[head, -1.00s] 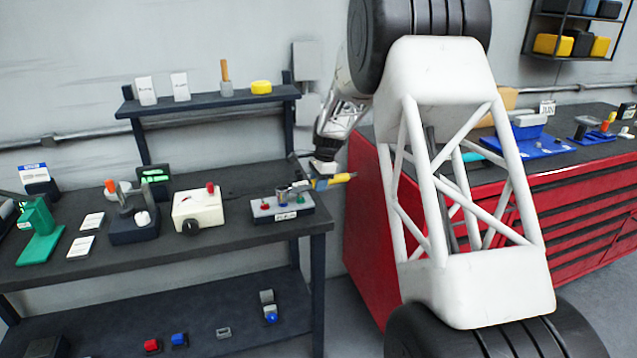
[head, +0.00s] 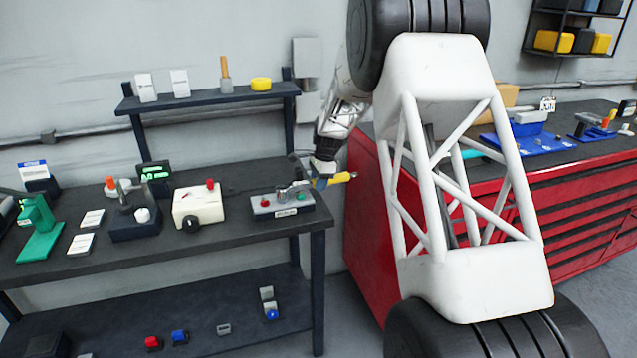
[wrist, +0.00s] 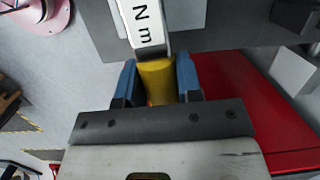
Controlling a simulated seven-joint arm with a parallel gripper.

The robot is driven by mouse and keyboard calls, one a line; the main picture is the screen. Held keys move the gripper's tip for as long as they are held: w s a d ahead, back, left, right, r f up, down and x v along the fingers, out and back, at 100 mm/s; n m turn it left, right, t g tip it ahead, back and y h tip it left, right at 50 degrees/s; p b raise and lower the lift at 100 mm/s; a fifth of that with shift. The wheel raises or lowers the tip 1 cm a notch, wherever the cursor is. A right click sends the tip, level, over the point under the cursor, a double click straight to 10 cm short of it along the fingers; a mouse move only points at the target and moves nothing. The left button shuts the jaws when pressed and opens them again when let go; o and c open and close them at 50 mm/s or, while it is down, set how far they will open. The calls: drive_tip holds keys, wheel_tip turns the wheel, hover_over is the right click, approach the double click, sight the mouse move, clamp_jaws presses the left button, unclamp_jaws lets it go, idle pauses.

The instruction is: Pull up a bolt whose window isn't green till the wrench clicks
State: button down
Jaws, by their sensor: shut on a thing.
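The torque wrench has a yellow handle (head: 342,178) and a silver shaft, which is marked "N m" in the wrist view (wrist: 147,22). My gripper (head: 320,181) is shut on the yellow handle, its blue fingers (wrist: 155,78) on either side. The wrench head (head: 291,190) is over the middle of the grey bolt block (head: 282,212) at the bench's right end; I cannot tell whether it is seated on a bolt. A red spot (head: 265,203) shows at the block's left and a green one (head: 300,197) at its right. The middle spot is hidden.
A cream box with a red knob (head: 199,207) stands left of the block, beside a dark fixture (head: 135,222) and a green press (head: 39,230). A red tool cabinet (head: 370,225) is to the right. My white frame covers much of the right side.

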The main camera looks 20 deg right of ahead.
drive_tip(key=shift+s+m, duration=1)
drive_tip(key=shift+s, duration=0.1)
idle(0.3)
drive_tip(key=shift+s, duration=0.15)
drive_tip(key=shift+s+a+m, duration=0.15)
drive_tip(key=shift+s+m, duration=0.15)
drive_tip(key=shift+m, duration=0.2)
drive_tip(key=shift+s+a+m+t, duration=0.15)
drive_tip(key=shift+s+m+t, duration=0.25)
drive_tip(key=shift+s+m, duration=0.25)
drive_tip(key=shift+s+a+r+m, duration=0.1)
drive_tip(key=shift+s+a+m, duration=0.05)
drive_tip(key=shift+s+m, duration=0.2)
idle(0.4)
drive_tip(key=shift+s+a, duration=0.15)
drive_tip(key=shift+s, duration=0.15)
drive_tip(key=shift+s+a+m+h, duration=0.35)
drive_tip(key=shift+s+m, duration=0.45)
drive_tip(key=shift+m, duration=0.3)
drive_tip(key=shift+a, duration=0.1)
idle(0.6)
drive_tip(key=shift+r, duration=0.15)
